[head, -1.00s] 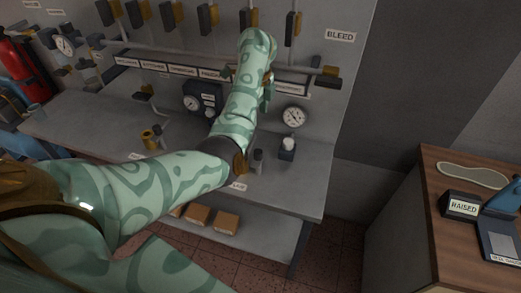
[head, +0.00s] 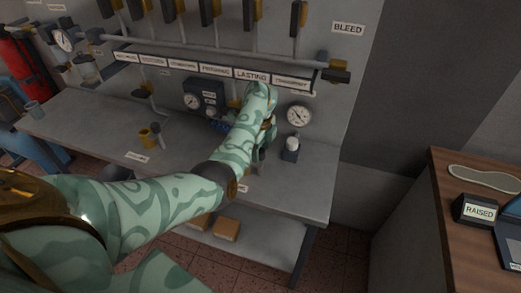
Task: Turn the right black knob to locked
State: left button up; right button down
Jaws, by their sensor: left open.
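My left arm reaches over the grey bench to the back panel. My left gripper (head: 268,124) is open at the arm's far end, low in front of the panel, left of the round white gauge. Its fingers are small and partly hidden by my own forearm. A dark upright knob-like fitting (head: 257,163) stands on the bench just below the gripper, partly covered by my arm. A similar dark fitting (head: 155,129) stands further left, beside a yellow cup. I cannot read either one's setting. My right gripper is out of view.
A round gauge (head: 299,116) and a small dark block with a white top (head: 291,147) are right of the gripper. A dark gauge box (head: 206,96) is to its left. The bench's front right (head: 285,195) is clear.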

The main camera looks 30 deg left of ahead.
pick_arm(q)
jog(key=c, duration=1)
jog(key=shift+o, duration=0.2)
jog(key=shift+m, duration=0.4)
jog(key=m, duration=0.3)
jog(key=shift+m+p, duration=0.3)
jog(key=m, duration=0.4)
jog(key=shift+r+m+p, duration=0.1)
jog(key=shift+m+p, duration=0.2)
jog(key=shift+p, duration=0.05)
jog(key=m+p, duration=0.1)
jog(key=m, duration=0.3)
jog(key=shift+m, duration=0.3)
jog(key=shift+m+p, duration=0.65)
jog(key=shift+m, duration=1.55)
